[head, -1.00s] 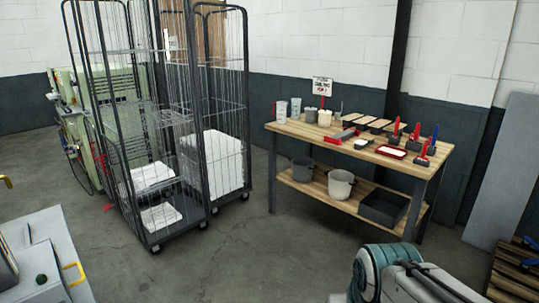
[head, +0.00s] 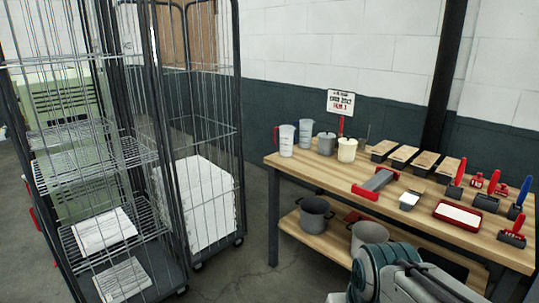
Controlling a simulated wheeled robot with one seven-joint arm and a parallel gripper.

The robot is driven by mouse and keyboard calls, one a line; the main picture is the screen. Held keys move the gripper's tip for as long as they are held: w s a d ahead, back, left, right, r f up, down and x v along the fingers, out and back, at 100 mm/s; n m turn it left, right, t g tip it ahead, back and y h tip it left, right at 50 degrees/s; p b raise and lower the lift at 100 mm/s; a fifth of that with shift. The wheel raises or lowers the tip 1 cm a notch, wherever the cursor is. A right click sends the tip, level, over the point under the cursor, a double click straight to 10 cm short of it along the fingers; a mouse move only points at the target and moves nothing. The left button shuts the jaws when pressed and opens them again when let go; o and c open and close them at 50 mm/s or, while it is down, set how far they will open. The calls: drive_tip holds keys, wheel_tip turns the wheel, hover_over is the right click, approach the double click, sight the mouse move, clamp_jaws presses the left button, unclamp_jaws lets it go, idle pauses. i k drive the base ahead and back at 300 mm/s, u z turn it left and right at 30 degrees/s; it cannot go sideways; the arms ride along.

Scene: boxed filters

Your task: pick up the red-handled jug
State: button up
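The red-handled jug (head: 286,142) stands upright at the far left end of the wooden table (head: 330,175). It is a pale, translucent measuring jug with its red handle on the left side. A second pale jug (head: 305,133) stands close behind it to the right, and its handle is hard to make out. My arm shows at the bottom right, well in front of the table. My gripper is out of the picture, so its state is hidden.
A grey lidded pot (head: 326,143) and a cream pot (head: 347,149) stand right of the jugs. A red-ended grey tool (head: 376,180) lies nearer the front. Wire roll cages (head: 210,140) stand to the left. Floor (head: 250,270) shows between cage and table.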

sight(286, 133)
drive_tip(key=i, duration=3.15)
drive_tip(key=u, duration=1.7)
